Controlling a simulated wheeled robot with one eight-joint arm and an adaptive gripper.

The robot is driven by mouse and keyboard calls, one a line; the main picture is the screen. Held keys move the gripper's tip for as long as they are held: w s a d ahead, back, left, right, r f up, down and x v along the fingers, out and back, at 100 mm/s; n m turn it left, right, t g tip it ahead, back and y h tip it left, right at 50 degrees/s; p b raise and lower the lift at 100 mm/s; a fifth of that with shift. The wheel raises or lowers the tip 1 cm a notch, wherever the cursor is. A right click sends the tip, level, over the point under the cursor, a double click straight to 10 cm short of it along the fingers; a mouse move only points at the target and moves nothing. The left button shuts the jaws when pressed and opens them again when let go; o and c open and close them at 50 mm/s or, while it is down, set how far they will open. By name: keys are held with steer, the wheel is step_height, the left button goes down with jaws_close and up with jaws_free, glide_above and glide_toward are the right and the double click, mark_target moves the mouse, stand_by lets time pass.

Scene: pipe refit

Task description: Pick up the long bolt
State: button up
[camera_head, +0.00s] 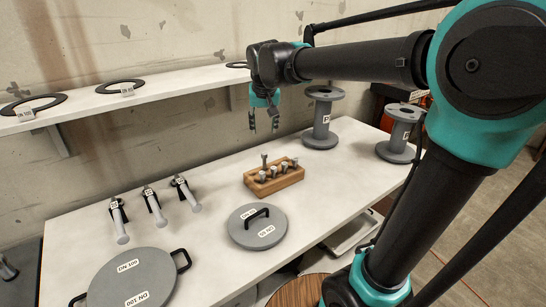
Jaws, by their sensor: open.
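A wooden block (262,191) on the white table holds several grey bolts. One bolt at its back left, the long bolt (264,160), stands upright and rises above the others. The shorter bolts (273,171) sit in a row with their heads just above the wood. My gripper (264,127) is open and empty, pointing down in front of the wall. In the picture it is above the block and the long bolt, clearly apart from them. The lower part of the long bolt is hidden by the block.
Grey spools (322,118) (399,133) stand at the back right. A small grey lid (258,230) and a larger one (133,282) lie in front. Several handled tools (154,206) lie at left. A wall shelf (165,92) with black rings (120,87) runs behind.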

mark_target(264, 154)
steer(key=x, duration=1.7)
steer(key=shift+w+d, duration=0.2)
steer(key=shift+w, duration=0.1)
steer(key=shift+c, duration=0.3)
jaws_close()
